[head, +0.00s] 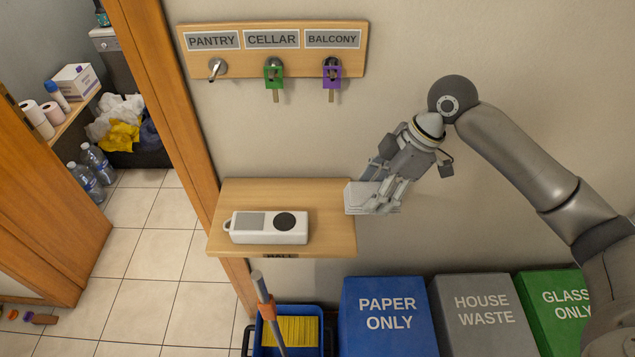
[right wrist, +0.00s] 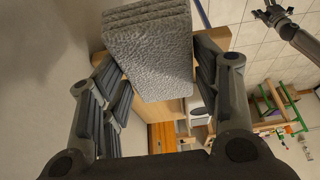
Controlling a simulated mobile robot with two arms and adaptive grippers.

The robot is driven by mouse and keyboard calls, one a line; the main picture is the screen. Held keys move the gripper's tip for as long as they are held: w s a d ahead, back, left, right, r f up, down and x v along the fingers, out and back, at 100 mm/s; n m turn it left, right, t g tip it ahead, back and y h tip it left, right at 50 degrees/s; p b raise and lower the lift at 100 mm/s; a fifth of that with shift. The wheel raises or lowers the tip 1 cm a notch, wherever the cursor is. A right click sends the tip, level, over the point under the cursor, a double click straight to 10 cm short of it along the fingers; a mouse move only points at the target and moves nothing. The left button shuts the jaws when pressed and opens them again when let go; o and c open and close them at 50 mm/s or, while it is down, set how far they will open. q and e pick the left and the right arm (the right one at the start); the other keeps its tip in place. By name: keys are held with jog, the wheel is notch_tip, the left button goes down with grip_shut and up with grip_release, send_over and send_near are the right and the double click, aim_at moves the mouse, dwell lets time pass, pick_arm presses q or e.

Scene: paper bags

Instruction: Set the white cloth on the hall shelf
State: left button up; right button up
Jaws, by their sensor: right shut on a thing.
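My right gripper (head: 384,192) is shut on the white cloth (head: 358,197), a folded stack of layers. In the head view the cloth shows at the right end of the wooden hall shelf (head: 330,222), its left part overlapping the shelf's edge. I cannot tell whether it touches the shelf. In the right wrist view the cloth (right wrist: 150,48) looks grey and rough between the fingers (right wrist: 155,80), with the shelf partly hidden behind it. A dark gripper, apparently my left one (right wrist: 272,12), shows small at the top right of that view; its jaws are unclear.
A white device with a dark round top (head: 268,228) lies on the shelf's left and middle. Above is a key board (head: 275,62) with keys. Below stand a blue bucket (head: 252,340), a paper bin (head: 388,338), a grey bin (head: 484,335) and a green bin (head: 560,325).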

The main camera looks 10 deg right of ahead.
jog(key=w+a+p, duration=0.1)
jog(key=w+a, duration=0.1)
jog(key=a, duration=0.1)
jog(key=w+a+p, duration=0.1)
jog(key=w+a, duration=0.1)
jog(key=a, duration=0.1)
jog(key=w+a, duration=0.2)
jog(key=a, duration=0.1)
jog(key=shift+a+p, duration=0.35)
jog(key=shift+p, duration=0.05)
notch_tip(320, 180, down, 3)
jog(key=shift+d+f+p, duration=0.1)
jog(key=shift+f+p, duration=0.05)
jog(key=shift+p, duration=0.7)
jog(key=shift+f, duration=0.15)
jog(key=o, duration=0.9)
jog(key=shift+f, duration=0.1)
